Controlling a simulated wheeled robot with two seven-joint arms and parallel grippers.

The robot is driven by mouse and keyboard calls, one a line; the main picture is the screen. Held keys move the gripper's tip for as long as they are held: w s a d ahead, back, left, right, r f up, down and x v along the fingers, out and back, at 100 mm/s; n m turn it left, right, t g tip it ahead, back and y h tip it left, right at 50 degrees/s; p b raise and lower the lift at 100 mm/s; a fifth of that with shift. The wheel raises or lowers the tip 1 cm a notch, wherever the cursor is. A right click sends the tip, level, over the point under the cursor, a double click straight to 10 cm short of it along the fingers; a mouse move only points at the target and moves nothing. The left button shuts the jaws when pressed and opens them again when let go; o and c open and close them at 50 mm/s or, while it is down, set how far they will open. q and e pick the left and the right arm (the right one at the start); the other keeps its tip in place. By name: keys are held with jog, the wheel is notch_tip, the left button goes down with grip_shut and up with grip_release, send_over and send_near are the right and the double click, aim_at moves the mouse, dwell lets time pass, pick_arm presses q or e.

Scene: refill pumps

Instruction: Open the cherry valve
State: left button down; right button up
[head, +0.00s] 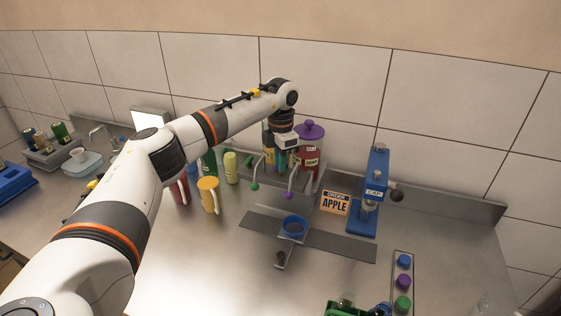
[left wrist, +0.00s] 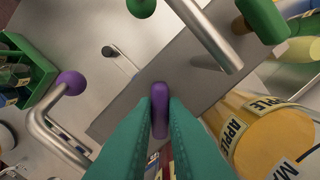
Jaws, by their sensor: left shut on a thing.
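My left gripper (head: 281,160) reaches down at the row of juice tanks in the head view. In the left wrist view its teal fingers (left wrist: 159,130) are shut on a small purple piece (left wrist: 159,110), which looks like a valve handle. A bent metal rod with a purple ball (left wrist: 72,83) stands to its left, apart from the fingers; that ball also shows in the head view (head: 289,195). A red tank with a purple lid (head: 309,130) stands just right of the gripper. I cannot read which label is cherry. My right gripper is not in view.
A rod with a green ball (head: 254,186) is left of the purple one. A blue ring-shaped holder (head: 293,226) sits below the rods on a dark strip. An APPLE order sign (head: 335,203) and a blue CAP press (head: 374,190) stand right.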

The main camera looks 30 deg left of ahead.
pick_arm(q)
jog(key=n, duration=0.4)
jog(key=shift+r+n, duration=0.15)
jog(key=shift+n, duration=0.15)
jog(key=n, duration=0.4)
jog(key=shift+w+n, duration=0.1)
jog(key=shift+n, duration=0.2)
jog(key=c, duration=1.5)
grip_release()
jog(key=shift+o, duration=0.2)
